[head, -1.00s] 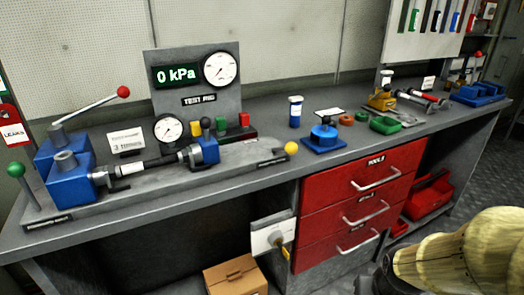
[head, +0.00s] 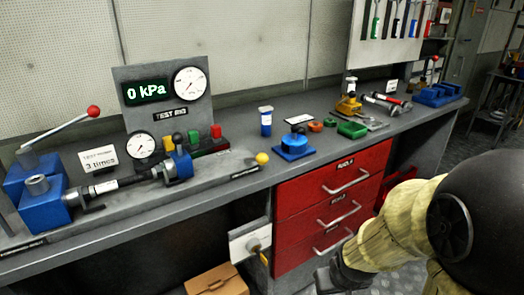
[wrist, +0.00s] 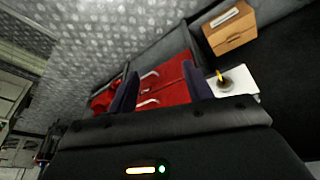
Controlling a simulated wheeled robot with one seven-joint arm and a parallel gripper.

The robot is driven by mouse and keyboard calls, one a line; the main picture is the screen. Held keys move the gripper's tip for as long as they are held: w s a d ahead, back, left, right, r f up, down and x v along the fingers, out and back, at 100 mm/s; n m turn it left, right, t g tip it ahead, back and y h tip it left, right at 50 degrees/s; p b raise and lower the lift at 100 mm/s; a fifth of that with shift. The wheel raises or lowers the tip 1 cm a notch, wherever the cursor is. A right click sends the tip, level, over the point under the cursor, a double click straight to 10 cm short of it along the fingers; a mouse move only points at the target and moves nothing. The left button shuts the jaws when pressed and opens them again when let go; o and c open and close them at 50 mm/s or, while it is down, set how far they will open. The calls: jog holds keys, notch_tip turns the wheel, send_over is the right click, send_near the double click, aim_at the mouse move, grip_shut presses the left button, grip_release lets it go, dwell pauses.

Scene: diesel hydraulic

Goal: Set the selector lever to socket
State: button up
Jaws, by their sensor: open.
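A test rig stands on the left of the bench. Its levers include a black-knobbed one (head: 179,140) on a blue block and a yellow-knobbed one (head: 262,158) at the rig base's right end. A red-knobbed handle (head: 93,112) is on the left. I cannot tell which is the selector lever, and the socket label is not readable. My gripper (wrist: 160,69) is open and empty in the wrist view, its two dark fingers apart, pointing towards the red drawers below. In the head view my arm comes in at lower right, well away from the rig.
The red drawers (head: 332,190) have protruding handles. A white plate with a yellow-handled part (head: 254,246) juts beside them. A cardboard box (head: 216,281) is below. A blue round fixture (head: 295,143) and green tray (head: 352,130) stand on the bench. Patterned floor is open in front.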

jog(key=w+a+r+n+t+y+p, duration=0.45)
jog(key=w+r+n+p, duration=0.4)
jog(key=p, duration=0.65)
jog(key=a+r+t+y+p, duration=0.2)
jog(key=r+t+p, duration=0.1)
jog(key=r+p, duration=0.3)
jog(key=a+r+t+y+p, duration=0.2)
jog(key=r+t+p, duration=0.2)
jog(key=r+p, duration=0.2)
jog(key=m+p, duration=0.1)
jog(key=p, duration=0.1)
jog(key=shift+s+a+r+y+p, duration=0.25)
jog(key=shift+r+y+p, duration=0.1)
jog(key=shift+p, duration=0.05)
jog(key=shift+f, duration=0.15)
